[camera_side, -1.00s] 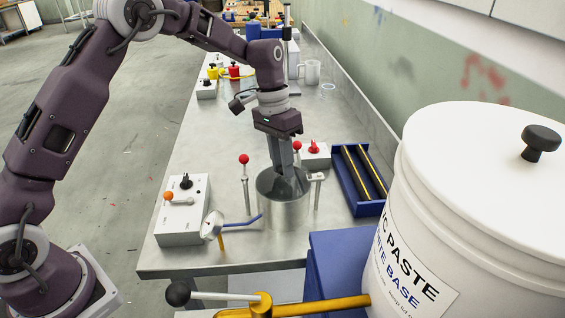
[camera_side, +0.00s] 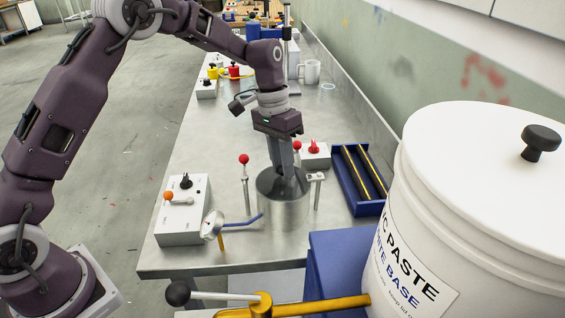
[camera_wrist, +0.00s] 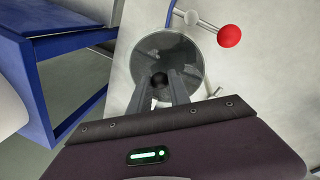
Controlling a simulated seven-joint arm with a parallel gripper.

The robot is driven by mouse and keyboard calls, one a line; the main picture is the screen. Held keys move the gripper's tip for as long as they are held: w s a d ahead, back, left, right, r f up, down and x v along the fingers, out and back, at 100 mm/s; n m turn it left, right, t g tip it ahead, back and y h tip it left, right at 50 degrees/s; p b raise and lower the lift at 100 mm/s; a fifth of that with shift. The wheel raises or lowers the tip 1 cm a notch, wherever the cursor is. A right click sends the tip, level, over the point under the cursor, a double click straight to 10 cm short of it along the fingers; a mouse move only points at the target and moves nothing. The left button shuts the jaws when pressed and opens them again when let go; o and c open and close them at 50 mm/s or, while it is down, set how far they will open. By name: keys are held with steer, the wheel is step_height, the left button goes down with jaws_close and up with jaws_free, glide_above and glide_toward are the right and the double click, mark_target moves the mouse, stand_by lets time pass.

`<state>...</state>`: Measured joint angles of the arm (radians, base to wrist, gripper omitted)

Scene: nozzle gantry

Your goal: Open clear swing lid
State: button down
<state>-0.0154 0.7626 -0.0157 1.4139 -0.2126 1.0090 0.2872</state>
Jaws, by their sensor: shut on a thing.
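A metal pot (camera_side: 283,213) stands near the front of the steel bench. In the wrist view, the pot (camera_wrist: 196,60) shows a grey, see-through-looking round top, which I take as the clear swing lid (camera_wrist: 170,50). A small black knob (camera_wrist: 159,80) sits at its near side. My gripper (camera_wrist: 160,88) points down at the pot, its two fingers shut on the black knob. In the side view my gripper (camera_side: 284,178) reaches down into the pot's outline, and the pot's rim hides its fingertips. The lid itself is hard to make out there.
A control box (camera_side: 183,225) is at left. A blue tray (camera_side: 358,180) and a large white paste bucket (camera_side: 480,200) are at right.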

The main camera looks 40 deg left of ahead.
mark_target(298, 196)
steer(key=s+d+n, duration=0.1)
steer(key=n, duration=0.1)
steer(key=s+d+n, duration=0.1)
steer(key=d+n, duration=0.1)
steer(key=shift+t, duration=0.4)
steer(key=d+n, duration=0.2)
steer(key=n, duration=0.1)
steer(key=d+n, duration=0.1)
steer(key=shift+s+d+n+t, duration=0.1)
steer(key=shift+s+n+t, duration=0.2)
steer(key=shift+n+t, duration=0.1)
steer(key=w+d+n+t+y, duration=0.1)
steer(key=w+d+n, duration=0.1)
steer(key=d+n, duration=0.4)
steer(key=shift+w+n+y, duration=0.3)
steer(key=shift+n+y, duration=0.1)
steer(key=shift+n, duration=1.2)
steer(key=c, duration=1.2)
jaws_free()
steer(key=shift+r, duration=0.15)
